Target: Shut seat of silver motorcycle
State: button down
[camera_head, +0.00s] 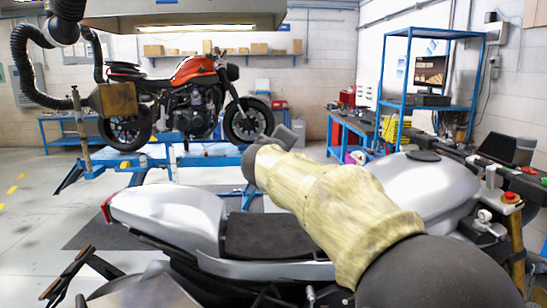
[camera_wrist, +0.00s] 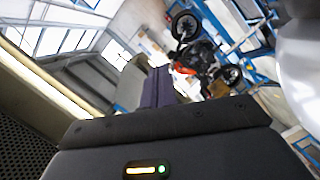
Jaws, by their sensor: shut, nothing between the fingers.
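The silver motorcycle (camera_head: 430,190) fills the lower part of the head view, with its tank at right and its silver tail (camera_head: 170,208) at left. Its black seat (camera_head: 275,236) lies between them, partly behind my arm. The seat looks nearly level, below the top of the tail; I cannot tell whether it is latched. My gripper (camera_head: 288,136) shows small and dark beyond my yellowish arm, above the seat in the picture and apart from it. In the wrist view its fingers (camera_wrist: 157,75) are together and empty. A pale curved surface (camera_wrist: 300,70) at right may be the motorcycle's body.
An orange motorcycle (camera_head: 195,70) stands on a blue lift (camera_head: 200,158) behind. A blue shelf rack (camera_head: 408,75) and workbench stand at right. A dark hose (camera_head: 25,75) hangs at upper left. The floor at left (camera_head: 40,200) is clear.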

jog(key=w+d+f+m+y+b, duration=0.1)
jog(key=d+f+m+b, duration=0.3)
jog(key=d+f, duration=0.5)
jog(key=w+d+f+m+g+y+b, duration=0.1)
jog(key=d+f+m+b, duration=0.2)
jog(key=d+f+b, duration=0.4)
jog(key=shift+d+f+m+y, duration=0.4)
jog(key=shift+d+f, duration=0.55)
jog(key=shift+f, duration=3.8)
jog(key=shift+f, duration=0.2)
jog(key=s+r+p, duration=0.4)
jog(key=s+r, duration=0.3)
jog(key=s, duration=0.3)
jog(key=shift+d+r, duration=0.25)
jog(key=shift+d, duration=0.1)
